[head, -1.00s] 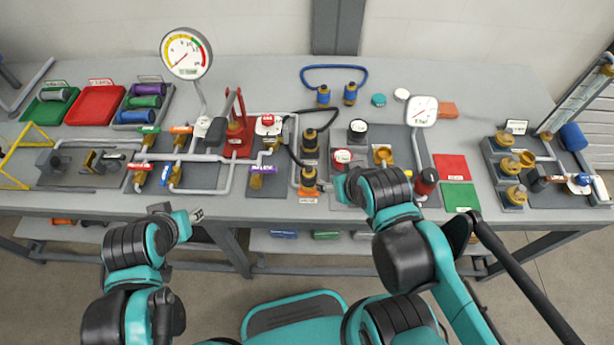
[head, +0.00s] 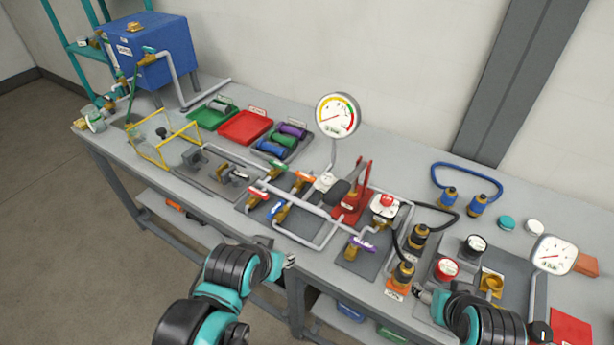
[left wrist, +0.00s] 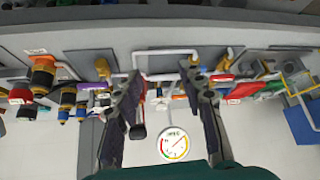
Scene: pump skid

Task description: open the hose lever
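Several coloured valve levers stand on the pipework in the head view: purple (head: 362,242), red (head: 258,194), blue (head: 278,210), green (head: 278,166) and orange (head: 304,177). Their labels are too small to read, so I cannot tell which is the hose lever. The purple lever is nearest the black hose (head: 436,207) and shows in the left wrist view (left wrist: 96,85). My left gripper (head: 282,251) is in front of the bench edge, apart from the levers; its fingers (left wrist: 163,70) are spread and empty. My right gripper (head: 424,294) is beside the orange-based coupling (head: 403,274); its fingers are unclear.
A round gauge (head: 337,115) rises behind the pipes, and a red stand (head: 353,203) is beside the purple lever. A yellow frame (head: 165,145), red tray (head: 245,127) and blue tank (head: 150,50) are to the left. The bench's front edge lies close to both grippers.

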